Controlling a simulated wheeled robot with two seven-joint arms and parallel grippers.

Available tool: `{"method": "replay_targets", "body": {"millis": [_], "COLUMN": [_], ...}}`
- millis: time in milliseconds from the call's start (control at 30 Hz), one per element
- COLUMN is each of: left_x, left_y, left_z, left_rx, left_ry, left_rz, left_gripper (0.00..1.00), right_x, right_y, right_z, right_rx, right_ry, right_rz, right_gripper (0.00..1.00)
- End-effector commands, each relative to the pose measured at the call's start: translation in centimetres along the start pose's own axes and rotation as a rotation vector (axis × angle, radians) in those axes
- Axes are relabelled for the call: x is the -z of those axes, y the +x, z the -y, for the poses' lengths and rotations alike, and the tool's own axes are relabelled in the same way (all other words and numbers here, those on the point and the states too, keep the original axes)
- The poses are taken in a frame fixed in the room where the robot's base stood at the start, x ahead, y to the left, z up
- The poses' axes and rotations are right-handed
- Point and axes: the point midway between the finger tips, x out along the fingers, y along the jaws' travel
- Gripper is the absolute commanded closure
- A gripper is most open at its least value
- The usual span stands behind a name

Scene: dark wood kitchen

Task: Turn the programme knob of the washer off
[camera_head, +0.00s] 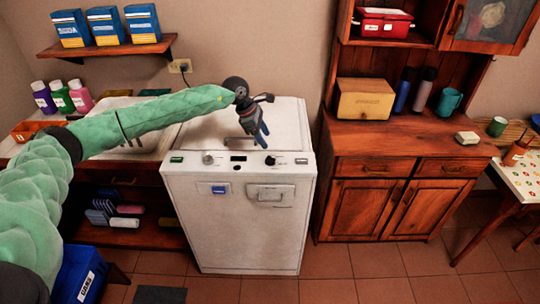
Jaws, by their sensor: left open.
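The white washer (238,235) stands in the middle of the view, with its control panel along the top front edge. A dark round knob (270,160) sits right of a small dark display (238,158), and a lighter grey knob (208,159) sits left of it. Which one is the programme knob, and its setting, are too small to read. My left gripper (262,137) is open and empty. It points down over the washer top, just above and behind the dark knob, apparently not touching it. My right gripper is not in view.
A sink counter with bottles (62,97) adjoins the washer's left side. A wooden cabinet (385,160) with a box and cups stands to the right. A blue bin (80,272) is on the floor at left. The floor before the washer is mostly clear.

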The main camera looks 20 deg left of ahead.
Motion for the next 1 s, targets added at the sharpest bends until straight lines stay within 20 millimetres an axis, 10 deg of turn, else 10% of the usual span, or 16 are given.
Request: {"method": "replay_targets", "body": {"millis": [367, 1000], "left_x": [1.2, 1.6], "left_y": [0.7, 7.2], "left_z": [1.2, 1.6], "left_rx": [0.065, 0.062], "left_ry": [0.084, 0.083], "left_rz": [-0.063, -0.06], "left_gripper": [0.45, 0.45], "right_x": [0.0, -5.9], "right_y": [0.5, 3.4], "right_z": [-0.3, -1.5], "right_rx": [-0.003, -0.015], "right_ry": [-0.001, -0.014], "right_rz": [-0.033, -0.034], "right_gripper": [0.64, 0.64]}}
